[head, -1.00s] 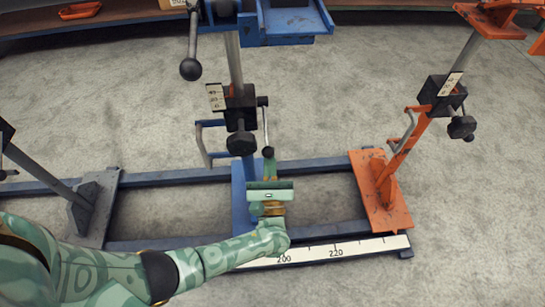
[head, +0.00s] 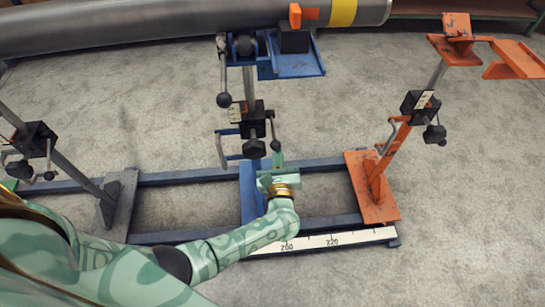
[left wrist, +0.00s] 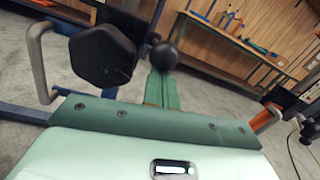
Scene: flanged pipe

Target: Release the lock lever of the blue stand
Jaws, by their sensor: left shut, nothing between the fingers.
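The blue stand (head: 254,190) stands in the middle of the rail frame, with a black block (head: 250,118) on its grey post. A thin lever with a black ball (head: 275,145) hangs at the block's right side, beside a black knob (head: 253,149). My left gripper (head: 277,158) is shut and empty, its fingers pointing up just under the ball. In the left wrist view the green fingers (left wrist: 161,88) end at the ball (left wrist: 165,56), right of the large knob (left wrist: 102,55). I cannot tell whether they touch it. My right gripper is not in view.
A grey pipe (head: 170,25) lies across the stand's blue top (head: 295,66). A longer ball-ended handle (head: 223,85) hangs left of the post. An orange stand (head: 372,188) is at the right, a grey stand (head: 118,205) at the left. A scale strip (head: 325,241) runs along the front rail.

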